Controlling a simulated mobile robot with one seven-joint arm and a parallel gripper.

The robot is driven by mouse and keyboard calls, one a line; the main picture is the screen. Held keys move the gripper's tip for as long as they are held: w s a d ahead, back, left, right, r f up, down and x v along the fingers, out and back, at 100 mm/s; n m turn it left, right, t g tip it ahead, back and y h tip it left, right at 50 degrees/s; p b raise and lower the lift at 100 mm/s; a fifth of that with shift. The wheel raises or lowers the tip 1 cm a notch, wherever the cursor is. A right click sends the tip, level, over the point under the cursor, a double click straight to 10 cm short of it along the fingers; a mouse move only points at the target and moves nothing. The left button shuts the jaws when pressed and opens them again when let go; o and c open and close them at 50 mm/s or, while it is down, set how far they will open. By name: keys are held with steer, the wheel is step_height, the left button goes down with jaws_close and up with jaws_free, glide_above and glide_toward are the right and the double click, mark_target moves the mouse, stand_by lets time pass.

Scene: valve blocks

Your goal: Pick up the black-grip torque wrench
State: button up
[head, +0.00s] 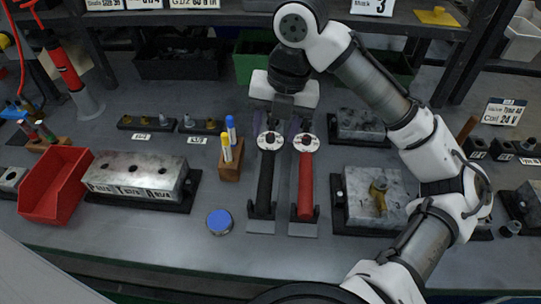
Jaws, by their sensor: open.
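The black-grip torque wrench (265,182) lies lengthwise in a cradle on the grey bench, with its black handle toward me and a round white dial at its far end. A similar red-grip torque wrench (305,187) lies parallel, just to its right. My gripper (283,124) points down near the far, dial ends of both wrenches. It is open, and I see nothing held in it. The gripper body hides the far ends of the wrenches, and I cannot tell its height above them or whether it touches them.
A wooden marker holder (230,172) stands close left of the black wrench, with a blue-lidded tin (219,222) in front. A metal valve block (137,174) and a red bin (57,186) are farther left. Another block (376,198) is right of the red wrench. The front bench strip is mostly clear.

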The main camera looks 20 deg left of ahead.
mark_target(269, 159)
steer(key=f, duration=0.3)
steer(key=a+f, duration=0.1)
steer(key=f, duration=0.6)
steer(key=shift+s+a+f, duration=0.2)
steer(key=shift+s+f, duration=0.05)
steer(key=shift+f, duration=0.15)
jaws_close()
